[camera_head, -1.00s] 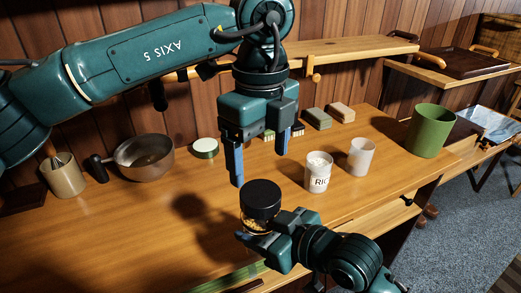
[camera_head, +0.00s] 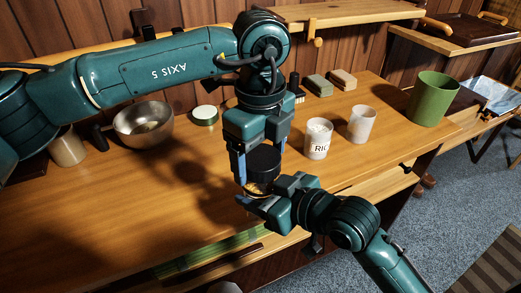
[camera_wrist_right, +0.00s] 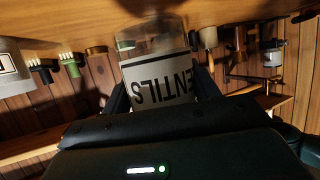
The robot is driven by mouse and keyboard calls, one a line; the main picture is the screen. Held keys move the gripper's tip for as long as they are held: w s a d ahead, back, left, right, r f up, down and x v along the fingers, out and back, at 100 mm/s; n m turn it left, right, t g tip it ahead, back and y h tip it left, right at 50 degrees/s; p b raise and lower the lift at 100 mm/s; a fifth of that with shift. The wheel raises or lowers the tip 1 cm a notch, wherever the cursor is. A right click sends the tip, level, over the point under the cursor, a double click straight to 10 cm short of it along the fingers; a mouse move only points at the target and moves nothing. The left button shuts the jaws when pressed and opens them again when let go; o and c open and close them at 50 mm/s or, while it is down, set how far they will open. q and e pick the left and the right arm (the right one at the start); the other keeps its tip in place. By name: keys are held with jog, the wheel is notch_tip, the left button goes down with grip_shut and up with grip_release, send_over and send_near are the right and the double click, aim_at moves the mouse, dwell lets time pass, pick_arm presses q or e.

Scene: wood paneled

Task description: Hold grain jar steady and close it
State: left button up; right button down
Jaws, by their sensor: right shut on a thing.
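The grain jar (camera_head: 257,188) is clear with yellowish contents, held upright above the table's front edge. My right gripper (camera_head: 256,197) is shut on the jar's body. A black lid (camera_head: 264,162) is at the jar's top; whether it is seated or loose I cannot tell. My left gripper (camera_head: 260,163) points down from above, its blue fingers apart on either side of the lid. I see no clear grip on the lid.
On the wooden table (camera_head: 130,205) stand a white "RIC" jar (camera_head: 318,139), a frosted cup (camera_head: 361,124), a green bin (camera_head: 433,99), a metal bowl (camera_head: 144,125) and a round tin (camera_head: 205,115). The table's front left is clear.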

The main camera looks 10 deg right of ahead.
pick_arm(q)
jog(key=c, duration=0.9)
jog(key=m, duration=0.5)
jog(key=shift+m, duration=0.4)
jog(key=m, duration=0.4)
jog(key=o, duration=1.1)
jog(key=shift+r, duration=2.25)
jog(key=shift+c, duration=0.6)
